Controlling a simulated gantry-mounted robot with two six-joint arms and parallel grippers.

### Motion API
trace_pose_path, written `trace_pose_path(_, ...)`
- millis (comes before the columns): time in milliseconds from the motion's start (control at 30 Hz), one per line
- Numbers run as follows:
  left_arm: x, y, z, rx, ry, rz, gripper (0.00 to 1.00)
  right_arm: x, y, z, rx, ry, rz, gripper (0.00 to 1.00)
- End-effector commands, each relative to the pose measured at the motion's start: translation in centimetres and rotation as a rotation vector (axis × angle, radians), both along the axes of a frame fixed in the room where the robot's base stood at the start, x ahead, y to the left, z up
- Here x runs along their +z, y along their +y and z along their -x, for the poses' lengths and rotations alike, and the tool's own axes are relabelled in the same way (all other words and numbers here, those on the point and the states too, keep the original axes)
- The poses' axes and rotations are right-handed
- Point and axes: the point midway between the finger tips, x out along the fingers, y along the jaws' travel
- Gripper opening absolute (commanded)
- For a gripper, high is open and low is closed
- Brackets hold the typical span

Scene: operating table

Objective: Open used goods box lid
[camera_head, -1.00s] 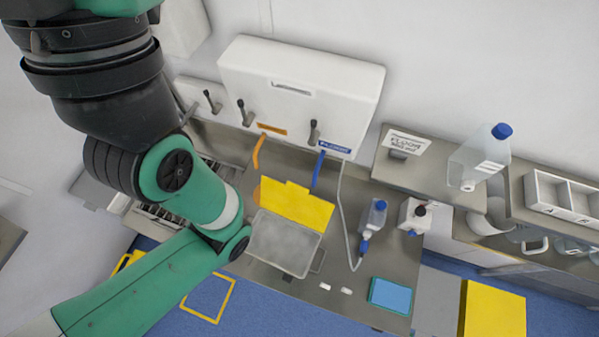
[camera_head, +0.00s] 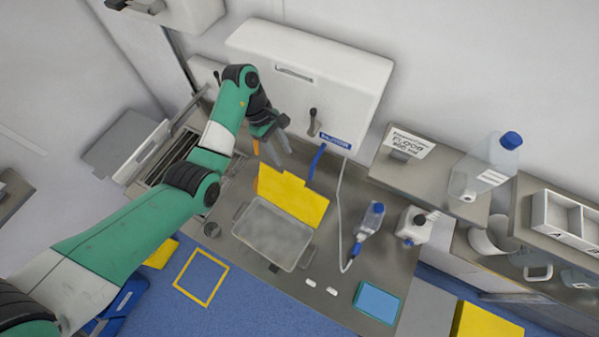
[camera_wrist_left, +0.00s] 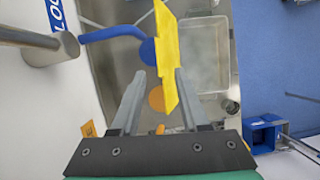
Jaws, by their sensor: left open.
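No label reading "used goods" is legible, so I cannot tell for sure which thing is the used goods box. A grey rectangular tray (camera_head: 272,236) sits in the counter, with a yellow panel (camera_head: 292,196) standing along its back edge. My left gripper (camera_head: 277,146) is open and empty, behind the yellow panel and in front of the white wall unit. In the left wrist view its two fingers (camera_wrist_left: 158,73) are spread, with the yellow panel (camera_wrist_left: 167,50) in front of them. I cannot tell whether they touch it. My right gripper is not in view.
Orange and blue spouts (camera_head: 317,162) hang from the white wall unit (camera_head: 310,75), close to the left gripper. A blue-capped bottle (camera_head: 369,220), a white hose and a blue pad (camera_head: 377,302) are to the right. A blue bin (camera_head: 122,300) stands on the floor at left.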

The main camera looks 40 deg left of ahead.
Motion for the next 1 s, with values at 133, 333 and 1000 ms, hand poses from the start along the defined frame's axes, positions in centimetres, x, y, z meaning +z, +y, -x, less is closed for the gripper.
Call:
trace_pose_path(133,0.0,1.0,0.2,0.024,-0.006,-0.001,0.45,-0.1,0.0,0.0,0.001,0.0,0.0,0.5)
trace_pose_path(333,-2.1,0.3,0.0,0.021,-0.008,0.0,0.45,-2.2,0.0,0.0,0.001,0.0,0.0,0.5)
trace_pose_path(1000,-10.7,-3.5,-0.9,0.022,-0.009,0.0,0.45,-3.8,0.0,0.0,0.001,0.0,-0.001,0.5)
